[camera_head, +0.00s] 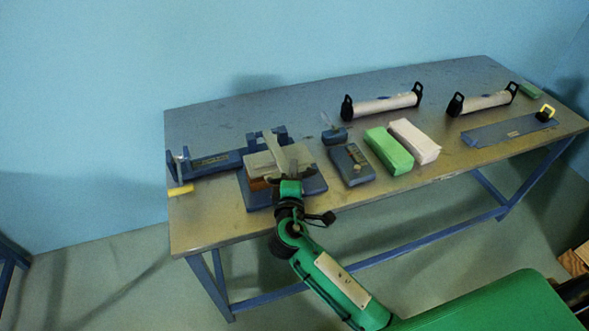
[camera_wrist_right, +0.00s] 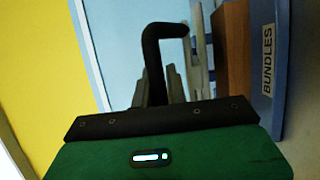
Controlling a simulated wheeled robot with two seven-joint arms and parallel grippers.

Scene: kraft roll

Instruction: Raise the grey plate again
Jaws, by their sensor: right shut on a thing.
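The grey plate (camera_head: 275,153) is a pale, thin piece at the front left of the table, tilted above a blue stand (camera_head: 257,199). My right gripper (camera_head: 289,176) is at its near side and is shut on it; the arm hides part of the contact. In the right wrist view a dark bent finger (camera_wrist_right: 154,60) stands beside grey upright pieces (camera_wrist_right: 198,65); their exact contact is hard to tell. A brown block (camera_wrist_right: 233,50) and a blue wall labelled BUNDLES (camera_wrist_right: 278,60) are to the right there. My left gripper is not in view.
Blue boxes (camera_head: 351,165), a green block (camera_head: 388,151) and a pinkish block (camera_head: 414,140) are to the right. Bare table shows at the front.

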